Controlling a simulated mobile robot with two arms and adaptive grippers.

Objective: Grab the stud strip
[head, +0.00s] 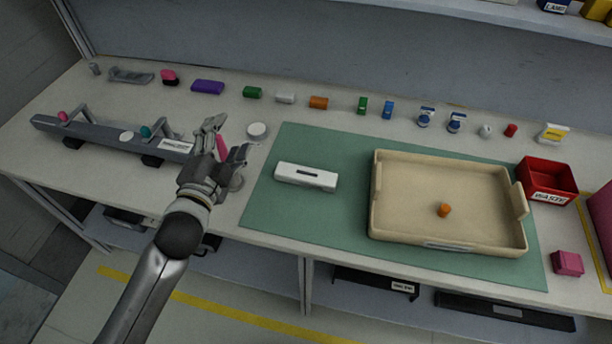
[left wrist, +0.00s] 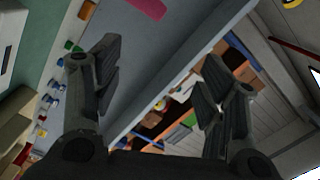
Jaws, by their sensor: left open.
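A long dark grey bar (head: 95,135) lies at the left of the bench. It carries raised handles, coloured knobs and a white label; I cannot tell for sure whether it is the stud strip. My left gripper (head: 228,140) is over the bar's right end, which it partly hides. Its two fingers are spread, and they also show apart in the left wrist view (left wrist: 160,85). A pink piece (head: 222,147) shows between the fingers in the head view; I see no contact. My right gripper is not in view.
A red waste bin (head: 548,182) stands right. Small coloured parts line the back. A round white disc (head: 257,130) is near the gripper.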

